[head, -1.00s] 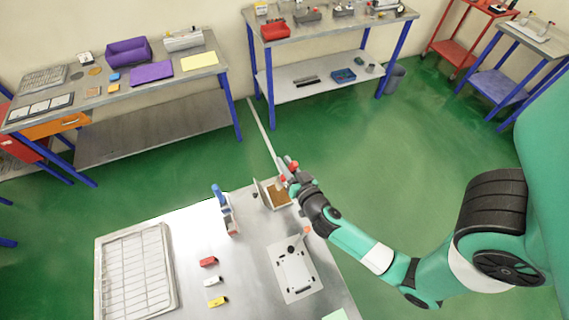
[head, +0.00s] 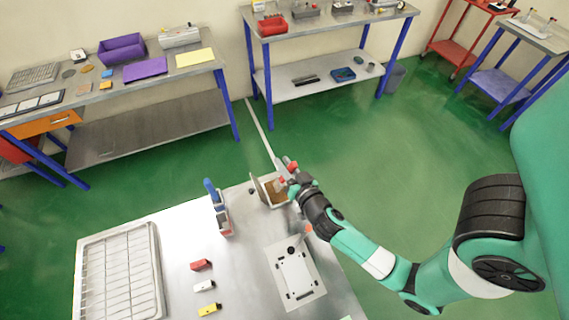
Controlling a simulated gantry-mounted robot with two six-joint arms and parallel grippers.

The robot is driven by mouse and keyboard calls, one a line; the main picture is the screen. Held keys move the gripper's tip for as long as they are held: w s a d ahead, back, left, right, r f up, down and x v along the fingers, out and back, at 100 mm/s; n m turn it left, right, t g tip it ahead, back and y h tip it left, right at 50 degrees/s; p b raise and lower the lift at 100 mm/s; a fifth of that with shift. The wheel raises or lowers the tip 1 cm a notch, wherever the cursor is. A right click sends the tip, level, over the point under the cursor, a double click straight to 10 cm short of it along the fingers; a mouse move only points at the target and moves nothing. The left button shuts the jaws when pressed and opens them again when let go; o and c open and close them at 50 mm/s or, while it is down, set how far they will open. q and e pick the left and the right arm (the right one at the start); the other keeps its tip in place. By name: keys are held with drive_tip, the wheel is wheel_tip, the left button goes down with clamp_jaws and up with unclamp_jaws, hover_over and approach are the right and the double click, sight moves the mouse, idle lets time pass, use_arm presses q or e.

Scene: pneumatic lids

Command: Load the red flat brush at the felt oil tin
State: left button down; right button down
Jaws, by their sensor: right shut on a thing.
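The felt oil tin (head: 271,193) stands at the far edge of the near table. Its lid is raised on the left and brown felt shows inside. My right gripper (head: 286,174) is at the right side of the tin, shut on what seems to be the red flat brush (head: 281,183). Red shows at the jaws, low over the felt. The brush is small and partly hidden by the gripper, so I cannot tell whether it touches the felt. My left gripper is not in view.
A holder with a blue upright piece (head: 211,190) stands left of the tin. Red (head: 201,265), white (head: 204,286) and yellow (head: 209,310) small blocks lie nearer. A white plate (head: 294,274) lies right of them, and a wire-grid tray (head: 118,275) at left.

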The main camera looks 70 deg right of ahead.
drive_tip(key=shift+f, duration=0.55)
idle(1.1)
wheel_tip(320, 180, up, 7)
drive_tip(key=p, duration=1)
